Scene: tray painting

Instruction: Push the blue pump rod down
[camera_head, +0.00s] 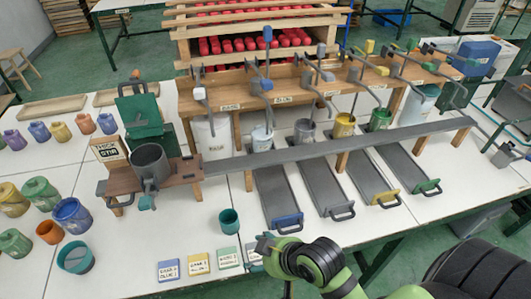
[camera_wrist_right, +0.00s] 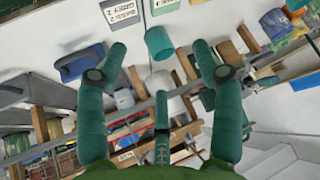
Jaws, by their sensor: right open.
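The blue pump rod (camera_head: 267,36) stands upright with its blue top raised above the wooden rack at the back. Below it, a pump with a bent grey lever sits over a pale pot (camera_head: 262,138). My right gripper (camera_head: 268,245) is at the front of the table, far from the rod and nearer the camera. In the right wrist view my right gripper (camera_wrist_right: 159,50) is open, its two teal fingers wide apart with nothing held. I cannot pick out the blue rod in the wrist view. My left gripper is in neither view.
A teal cup (camera_head: 229,221) stands on the white table just left of my right gripper. Label cards (camera_head: 198,264) lie at the front. Trays with coloured handles (camera_head: 286,221) slope under a long grey rail (camera_head: 330,148). Several paint pots (camera_head: 73,214) stand at the left.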

